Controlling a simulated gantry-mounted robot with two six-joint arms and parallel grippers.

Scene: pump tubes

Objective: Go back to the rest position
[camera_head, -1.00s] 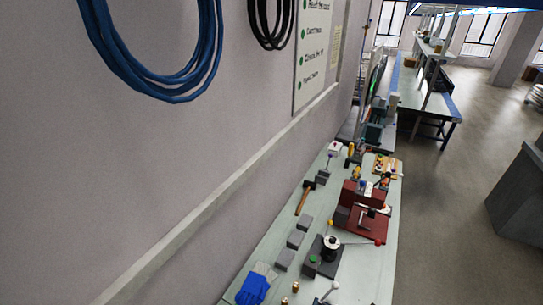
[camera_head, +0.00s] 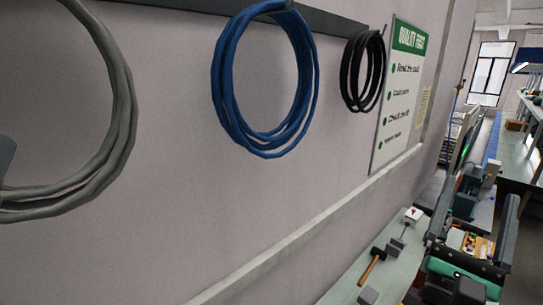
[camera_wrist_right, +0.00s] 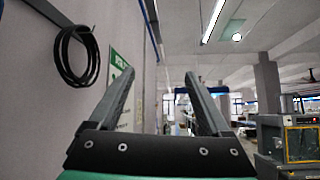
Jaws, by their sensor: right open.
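My right gripper (camera_head: 476,208) shows at the lower right of the head view, over the far part of the workbench. It also shows in the right wrist view (camera_wrist_right: 158,80). Its two dark fingers are spread apart, point upward, and hold nothing between them. Its green and black body covers part of the bench and the items behind it.
The wall carries a grey coil (camera_head: 120,120), a blue coil (camera_head: 222,85), a black coil (camera_head: 347,75) and a quality sign (camera_head: 398,100). A hammer (camera_head: 372,266) lies on the pale workbench (camera_head: 345,290). The wrist view shows open room around the fingers.

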